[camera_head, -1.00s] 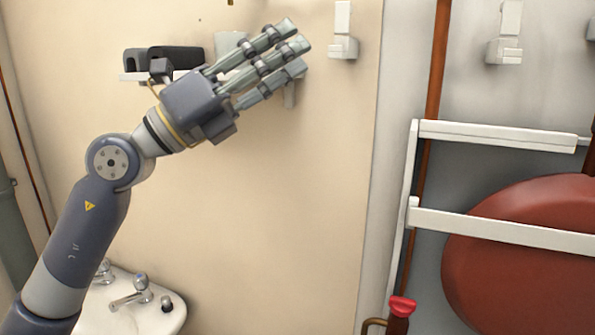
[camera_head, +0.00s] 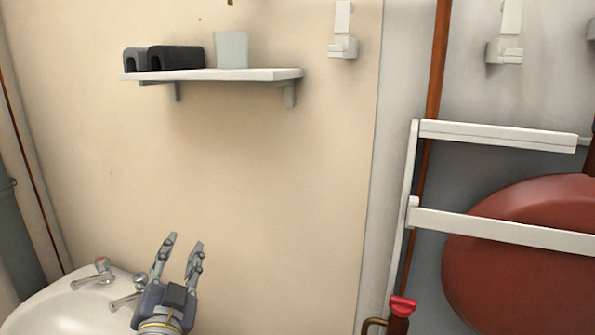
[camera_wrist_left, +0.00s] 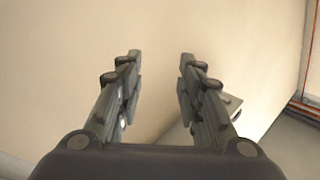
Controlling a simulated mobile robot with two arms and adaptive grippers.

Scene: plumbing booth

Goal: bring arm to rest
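My left gripper (camera_head: 180,254) is low in the head view, in front of the right part of the white sink, with its fingers pointing up. In the left wrist view its fingers (camera_wrist_left: 158,85) stand apart with nothing between them, so it is open and empty. Most of the left arm is below the picture. My right gripper does not show in either view.
A white wall shelf (camera_head: 215,75) holds dark holders (camera_head: 175,58) and a pale cup (camera_head: 231,50). The sink (camera_head: 75,305) with taps (camera_head: 100,270) is at lower left. White rails (camera_head: 500,228), a red tank (camera_head: 520,265) and a copper pipe (camera_head: 437,70) are at right. The middle wall is bare.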

